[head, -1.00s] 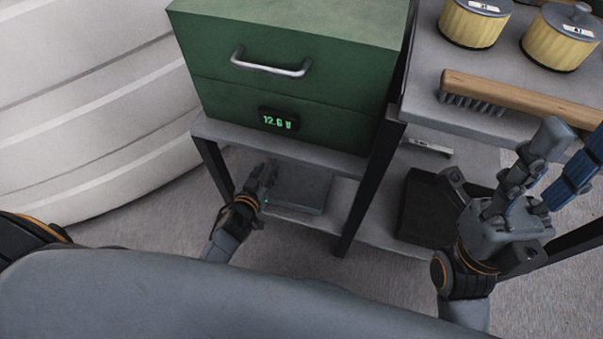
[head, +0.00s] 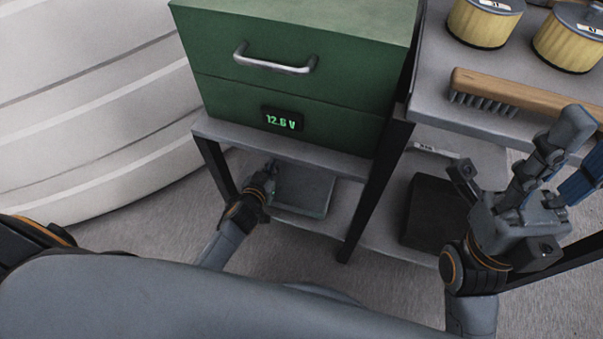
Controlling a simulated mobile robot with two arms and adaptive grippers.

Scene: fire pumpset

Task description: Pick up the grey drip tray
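The grey drip tray (head: 305,190) is a flat, dark grey square on the lower shelf, under the green box. My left gripper (head: 269,173) reaches in low from the left and is at the tray's left edge. Its fingers are small and overlap the edge, so I cannot tell whether they grip it. The tray appears to lie flat on the shelf. My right gripper (head: 520,155) is at the right, in front of the bench, with its fingers spread and nothing visible between them.
The green box (head: 300,95) with a voltage display stands on the upper shelf (head: 270,142). A dark shelf leg (head: 375,195) stands right of the tray. A black box (head: 430,212) is farther right. A wooden brush (head: 520,92) and yellow filters (head: 484,22) lie on the bench.

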